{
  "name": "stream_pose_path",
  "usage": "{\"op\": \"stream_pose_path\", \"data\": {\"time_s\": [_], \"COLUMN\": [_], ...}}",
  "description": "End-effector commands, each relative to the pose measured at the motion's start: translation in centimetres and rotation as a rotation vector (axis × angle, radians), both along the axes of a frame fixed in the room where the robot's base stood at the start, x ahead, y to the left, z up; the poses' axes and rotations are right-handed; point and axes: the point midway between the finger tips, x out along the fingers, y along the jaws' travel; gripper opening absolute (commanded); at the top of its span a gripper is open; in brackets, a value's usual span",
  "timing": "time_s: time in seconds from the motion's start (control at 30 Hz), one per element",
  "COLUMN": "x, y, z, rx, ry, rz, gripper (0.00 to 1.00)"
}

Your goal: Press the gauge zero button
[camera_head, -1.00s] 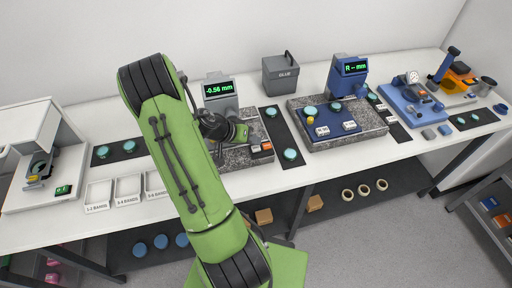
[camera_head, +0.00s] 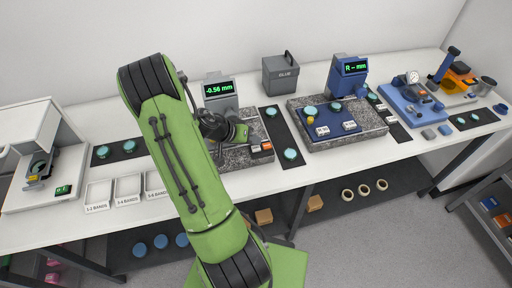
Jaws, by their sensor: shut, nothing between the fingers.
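The grey gauge (camera_head: 220,105) stands at the back of a speckled granite block (camera_head: 238,157), and its green display reads -0.56 mm. A small block with an orange-red button (camera_head: 267,146) and a paler button (camera_head: 255,149) sits at the block's front right. I cannot read which one is the zero button. My gripper (camera_head: 243,135) is low over the granite block, just behind and left of these buttons. It is shut and holds nothing. Its fingertips are small and partly hidden, so I cannot tell whether they touch anything.
My arm covers the bench left of the gauge. A dark mat with teal discs (camera_head: 290,154) lies just right of the granite block. A second blue gauge (camera_head: 347,78) on its own slab is further right. A grey "GLUE" bin (camera_head: 280,75) stands behind.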

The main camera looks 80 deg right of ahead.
Motion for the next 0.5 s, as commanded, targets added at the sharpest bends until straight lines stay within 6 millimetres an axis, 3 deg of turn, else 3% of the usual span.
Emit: {"op": "stream_pose_path", "data": {"time_s": [0.5], "x": [-0.01], "y": [0.01], "z": [-0.81], "rx": [0.000], "ry": [0.000], "rz": [0.000], "gripper": [0.00]}}
